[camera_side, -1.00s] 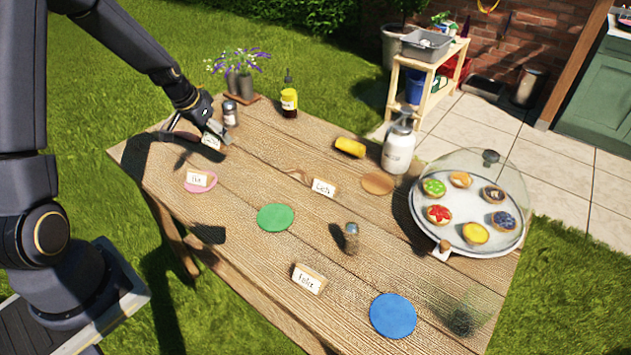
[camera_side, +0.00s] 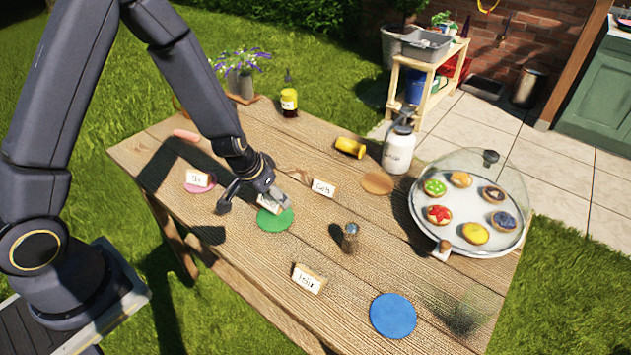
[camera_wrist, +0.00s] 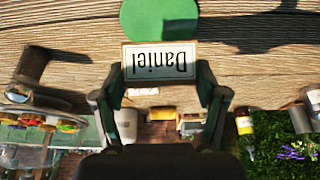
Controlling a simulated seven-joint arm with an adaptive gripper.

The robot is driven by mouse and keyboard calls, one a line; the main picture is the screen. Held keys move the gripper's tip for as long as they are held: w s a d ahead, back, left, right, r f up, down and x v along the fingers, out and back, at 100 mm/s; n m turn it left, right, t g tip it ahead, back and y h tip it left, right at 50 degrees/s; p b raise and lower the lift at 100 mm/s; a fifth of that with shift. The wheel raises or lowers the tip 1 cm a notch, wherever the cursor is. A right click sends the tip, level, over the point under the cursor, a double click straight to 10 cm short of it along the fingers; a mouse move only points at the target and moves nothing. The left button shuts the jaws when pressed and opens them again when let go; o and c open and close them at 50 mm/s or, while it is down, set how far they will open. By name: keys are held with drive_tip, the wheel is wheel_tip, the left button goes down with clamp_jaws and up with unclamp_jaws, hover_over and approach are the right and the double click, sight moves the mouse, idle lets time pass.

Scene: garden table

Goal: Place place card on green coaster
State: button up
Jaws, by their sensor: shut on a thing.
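The place card (camera_wrist: 160,62) reads "Daniel" and appears upside down in the wrist view, between my fingertips. My gripper (camera_wrist: 160,88) is shut on it. In the side view my gripper (camera_side: 262,190) holds the card (camera_side: 271,202) at the upper edge of the green coaster (camera_side: 275,221), partly covering it. The green coaster also shows in the wrist view (camera_wrist: 160,18), just beyond the card. I cannot tell whether the card touches the coaster.
Other cards stand on the pink coaster (camera_side: 198,186), near the tan coaster (camera_side: 323,187) and near the blue coaster (camera_side: 309,278). A shaker (camera_side: 350,237) stands right of the green coaster. A domed pastry tray (camera_side: 468,235) is at the right.

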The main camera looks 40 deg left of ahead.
sight(275, 216)
drive_tip(key=shift+f, duration=2.3)
drive_tip(key=o, duration=1)
drive_tip(key=shift+f, duration=0.1)
drive_tip(key=shift+o, duration=0.2)
